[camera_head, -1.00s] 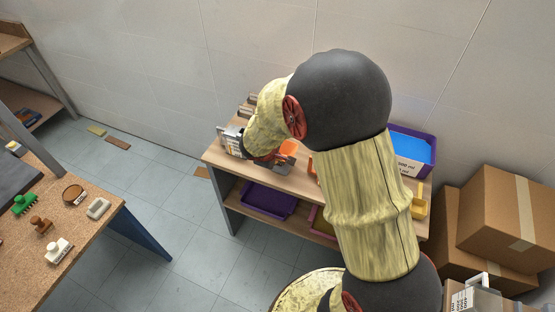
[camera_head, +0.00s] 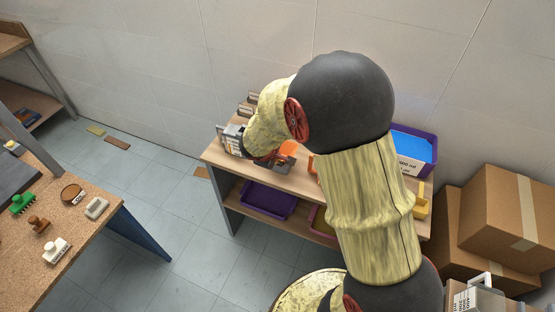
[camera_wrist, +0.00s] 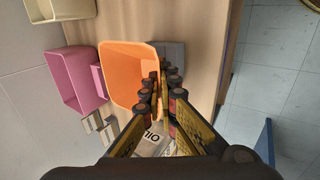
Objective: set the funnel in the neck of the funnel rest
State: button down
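An orange open-mouthed vessel (camera_wrist: 122,72), which may be the funnel, fills the middle of the wrist view. A bit of orange (camera_head: 288,148) also shows beside my wrist in the head view. A grey block (camera_wrist: 172,52), possibly the funnel rest, is just beyond it on the wooden top; its neck is not visible. My gripper (camera_wrist: 166,80) has its fingertips close together at the vessel's right side, overlapping its edge in the picture. I cannot tell whether they touch or pinch it. My arm hides the gripper in the head view.
A pink bin (camera_wrist: 70,82) and a beige bin (camera_wrist: 60,8) stand along the wall side. A box or can lettered "OIL" (camera_wrist: 154,143) is close under the fingers. A purple tray with blue contents (camera_head: 412,150) stands at the shelf's right end. Cardboard boxes (camera_head: 505,215) are at right.

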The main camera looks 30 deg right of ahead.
jog(key=shift+f+b, duration=0.75)
jog(key=c, duration=2.3)
grip_release()
jog(key=o, duration=0.3)
jog(key=shift+o, duration=0.2)
